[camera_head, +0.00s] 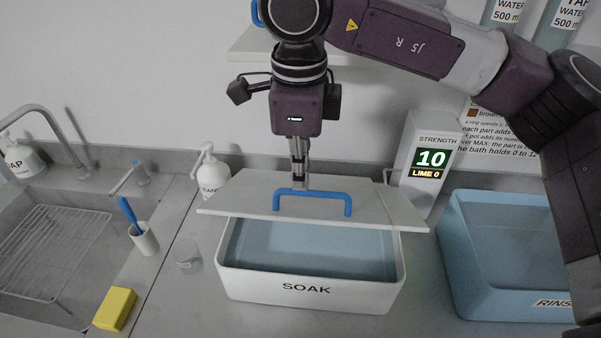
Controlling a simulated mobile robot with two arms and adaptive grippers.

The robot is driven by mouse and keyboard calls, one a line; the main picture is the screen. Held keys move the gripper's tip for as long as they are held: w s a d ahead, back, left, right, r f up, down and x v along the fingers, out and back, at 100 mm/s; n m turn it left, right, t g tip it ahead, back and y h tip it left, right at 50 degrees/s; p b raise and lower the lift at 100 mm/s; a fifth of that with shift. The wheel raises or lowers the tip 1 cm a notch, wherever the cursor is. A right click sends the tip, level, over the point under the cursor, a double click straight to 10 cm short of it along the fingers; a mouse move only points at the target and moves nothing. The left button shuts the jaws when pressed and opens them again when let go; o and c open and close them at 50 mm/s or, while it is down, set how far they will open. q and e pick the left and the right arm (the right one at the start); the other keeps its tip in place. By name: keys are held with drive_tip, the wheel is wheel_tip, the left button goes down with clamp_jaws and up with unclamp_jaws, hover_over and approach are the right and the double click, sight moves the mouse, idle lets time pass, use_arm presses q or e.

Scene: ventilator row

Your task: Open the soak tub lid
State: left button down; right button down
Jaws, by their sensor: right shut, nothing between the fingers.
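The soak tub (313,291) is a white tub marked SOAK with bluish liquid, in the middle of the counter. Its white lid (245,194) lies over the back part of the tub, so the front part is uncovered. A blue handle (313,193) stands on the lid. My right gripper (299,181) points down just behind the handle, close to it. Its fingers are shut with nothing between them. Whether the fingertips touch the handle or lid is hidden. My left gripper is not in view.
A blue rinse tub (503,294) stands at right, with a strength display (428,160) behind it. At left are a pump bottle (211,174), a small clear cup (187,256), a brush holder (144,239), a yellow sponge (115,308) and a sink with a rack (50,252).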

drive_tip(key=c, duration=2)
unclamp_jaws()
drive_tip(key=shift+c, duration=0.2)
drive_tip(key=shift+r, duration=0.1)
wheel_tip(320, 180, up, 12)
drive_tip(key=shift+s, duration=0.45)
drive_tip(key=shift+a, duration=0.1)
